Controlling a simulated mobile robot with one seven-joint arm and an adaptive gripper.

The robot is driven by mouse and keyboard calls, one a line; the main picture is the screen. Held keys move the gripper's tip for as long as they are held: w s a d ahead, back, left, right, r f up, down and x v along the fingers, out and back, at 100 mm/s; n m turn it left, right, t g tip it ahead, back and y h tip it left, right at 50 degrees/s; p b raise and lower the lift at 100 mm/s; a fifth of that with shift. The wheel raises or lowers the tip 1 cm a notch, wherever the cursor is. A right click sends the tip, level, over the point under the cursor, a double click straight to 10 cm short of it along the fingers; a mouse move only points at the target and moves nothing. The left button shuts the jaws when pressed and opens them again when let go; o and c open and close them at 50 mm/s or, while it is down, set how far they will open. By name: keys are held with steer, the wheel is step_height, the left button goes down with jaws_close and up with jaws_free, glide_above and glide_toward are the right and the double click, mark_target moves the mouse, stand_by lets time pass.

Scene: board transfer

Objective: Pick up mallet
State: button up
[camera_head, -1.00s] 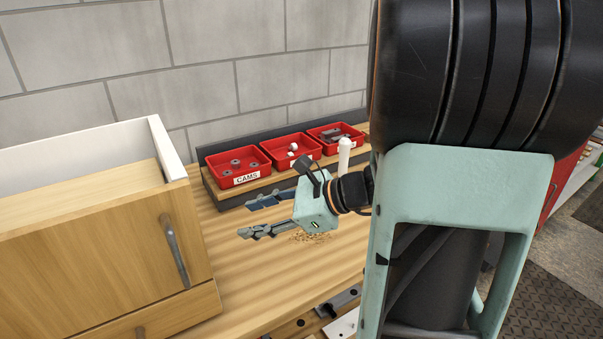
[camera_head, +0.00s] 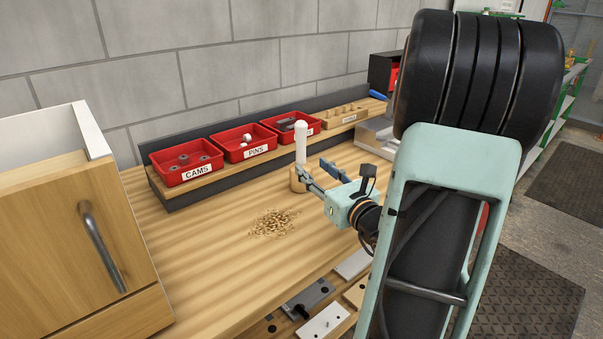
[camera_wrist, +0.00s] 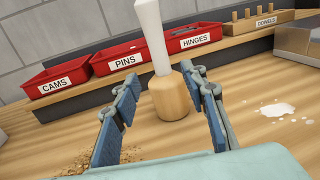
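The mallet stands upright on the wooden bench, its pale handle pointing up and its round wooden head (camera_head: 297,181) on the bench top. In the wrist view its head (camera_wrist: 169,98) lies ahead, between the two fingers, with the white handle rising out of the top of the picture. My gripper (camera_head: 315,170) is open and low over the bench, to the right of the mallet in the head view. The fingertips (camera_wrist: 163,77) reach close to the head; the right one overlaps its edge in the picture. I cannot tell whether they touch.
Red bins of cams (camera_head: 185,165), pins (camera_head: 243,145) and hinges (camera_head: 290,127) stand behind, beside a dowel block (camera_head: 345,117). Wood shavings (camera_head: 272,223) lie in front. A wooden cabinet (camera_head: 60,235) is at left. White spots (camera_wrist: 278,110) mark the bench at right.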

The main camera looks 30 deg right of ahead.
mark_target(304, 160)
steer(key=w, duration=0.5)
steer(key=w+d, duration=0.1)
steer(key=w, duration=0.1)
steer(key=shift+w+f+b, duration=0.25)
steer(key=shift+w+b, duration=0.05)
steer(key=shift+b, duration=0.1)
steer(key=shift+c, duration=0.3)
jaws_close()
